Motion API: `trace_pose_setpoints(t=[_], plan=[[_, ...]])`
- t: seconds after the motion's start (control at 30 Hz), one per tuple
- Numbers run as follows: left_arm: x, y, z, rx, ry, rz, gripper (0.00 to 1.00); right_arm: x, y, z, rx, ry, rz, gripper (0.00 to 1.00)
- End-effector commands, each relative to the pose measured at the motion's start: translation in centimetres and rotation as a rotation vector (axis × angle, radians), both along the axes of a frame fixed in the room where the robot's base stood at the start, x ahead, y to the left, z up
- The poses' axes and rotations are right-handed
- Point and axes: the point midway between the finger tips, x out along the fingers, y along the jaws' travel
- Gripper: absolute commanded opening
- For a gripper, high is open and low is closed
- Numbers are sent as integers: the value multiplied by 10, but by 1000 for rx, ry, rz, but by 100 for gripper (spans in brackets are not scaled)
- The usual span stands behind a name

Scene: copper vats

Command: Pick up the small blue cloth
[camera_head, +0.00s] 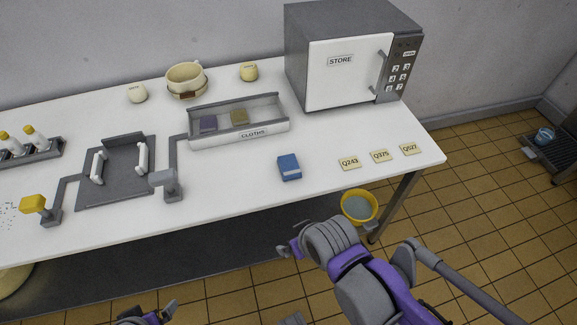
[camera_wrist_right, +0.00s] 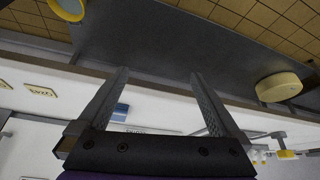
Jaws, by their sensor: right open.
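The small blue cloth (camera_head: 289,167) lies folded on the white table, near its front edge, with a pale band along one side. In the right wrist view the blue cloth (camera_wrist_right: 121,109) shows beyond the left-hand finger, partly hidden by it. My right gripper (camera_head: 290,249) is in front of the table edge, apart from the cloth. In the right wrist view its fingers (camera_wrist_right: 158,80) are spread with nothing between them. My left gripper (camera_head: 163,311) shows only in part at the bottom edge, away from the cloth.
A tray labelled CLOTHS (camera_head: 272,129) holds a purple and an olive cloth behind the blue one. Tags such as Q243 (camera_head: 349,163) lie to its right. A STORE cabinet (camera_head: 340,85) stands at the back. A yellow bucket (camera_head: 358,206) is on the floor near the table leg.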

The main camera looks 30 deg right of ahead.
Motion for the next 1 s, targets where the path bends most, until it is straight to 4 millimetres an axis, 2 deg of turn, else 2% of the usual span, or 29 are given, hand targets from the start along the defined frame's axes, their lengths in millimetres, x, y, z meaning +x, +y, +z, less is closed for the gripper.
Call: trace_pose_setpoints(t=[0.07, 0.17, 0.27, 0.4, 0.5, 0.6, 0.77, 1.0], plan=[[0, 0, 0, 0, 0, 0, 100, 4, -1, 3, 0, 1, -4, 100], [0, 0, -1, 0, 0, 0, 100, 22, -8, 14, -1, 6, -27, 100], [0, 0, -2, 0, 1, 0, 100, 55, -21, 33, 0, 14, -68, 100], [-1, 0, -4, 0, 1, 0, 100, 112, -48, 57, 1, 28, -136, 100], [-1, 0, -6, 0, 2, 0, 100, 147, -69, 67, 3, 37, -179, 100], [-1, 0, -6, 0, 2, 0, 100, 172, -86, 72, 4, 43, -210, 100], [-1, 0, -7, 0, 2, 0, 100, 192, -100, 74, 6, 48, -234, 100], [-2, 0, -13, 0, 4, 0, 100, 206, -104, 42, 6, 49, -236, 100]])
